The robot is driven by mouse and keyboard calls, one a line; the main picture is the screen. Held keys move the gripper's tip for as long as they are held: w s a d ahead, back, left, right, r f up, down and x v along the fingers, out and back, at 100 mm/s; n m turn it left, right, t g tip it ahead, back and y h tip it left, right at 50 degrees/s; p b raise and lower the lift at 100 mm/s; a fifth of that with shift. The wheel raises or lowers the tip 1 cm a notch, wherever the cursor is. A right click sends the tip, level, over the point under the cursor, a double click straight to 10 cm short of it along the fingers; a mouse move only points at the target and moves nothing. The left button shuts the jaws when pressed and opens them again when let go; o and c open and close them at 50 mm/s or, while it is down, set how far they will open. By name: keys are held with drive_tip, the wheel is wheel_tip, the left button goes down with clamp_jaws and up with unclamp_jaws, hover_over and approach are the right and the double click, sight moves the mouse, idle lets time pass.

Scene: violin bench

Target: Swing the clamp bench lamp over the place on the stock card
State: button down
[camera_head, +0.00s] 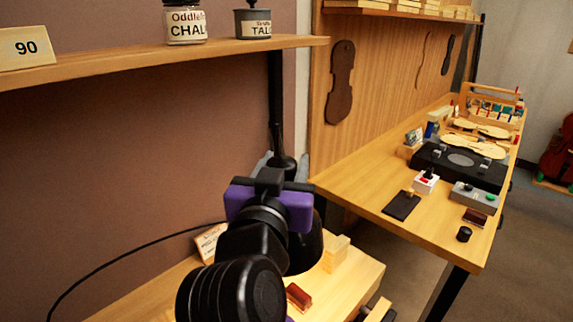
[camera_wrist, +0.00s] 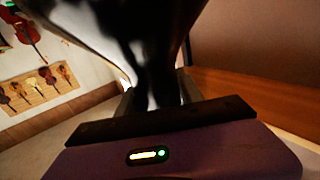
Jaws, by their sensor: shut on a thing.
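The black clamp lamp shows in the head view as a dark upright post (camera_head: 275,105) below the shelf, with a dark rounded shade (camera_head: 309,246) low behind my arm. My gripper (camera_head: 268,180), with its purple body, is at the foot of the visible post. In the wrist view my gripper (camera_wrist: 155,95) is shut on a dark part of the lamp (camera_wrist: 150,60), which fills the upper middle. My arm hides much of the lamp. A pale card with writing (camera_head: 208,241) leans on the lower bench, partly hidden; I cannot tell whether it is the stock card.
The lower bench (camera_head: 345,288) holds a pale wooden block (camera_head: 336,251) and a dark red block (camera_head: 298,296). A shelf (camera_head: 120,62) with jars runs above. A black cable (camera_head: 130,246) crosses the wall at left. A longer bench (camera_head: 370,183) with tools stands at right.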

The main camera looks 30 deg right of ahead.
drive_tip(key=w+a+m+g+h+b, duration=0.1)
drive_tip(key=w+a+b, duration=0.4)
drive_tip(key=w+a, duration=0.4)
drive_tip(key=a, duration=0.4)
drive_tip(key=shift+h+b, duration=0.3)
drive_tip(key=shift+b, duration=0.05)
drive_tip(key=shift+f, duration=0.1)
drive_tip(key=c, duration=0.8)
unclamp_jaws()
drive_tip(key=b+v, duration=0.1)
drive_tip(key=v, duration=0.6)
drive_tip(key=shift+s+a+b, duration=0.25)
drive_tip(key=shift+a+b, duration=0.05)
drive_tip(key=shift+b, duration=0.05)
drive_tip(key=shift+a, duration=0.1)
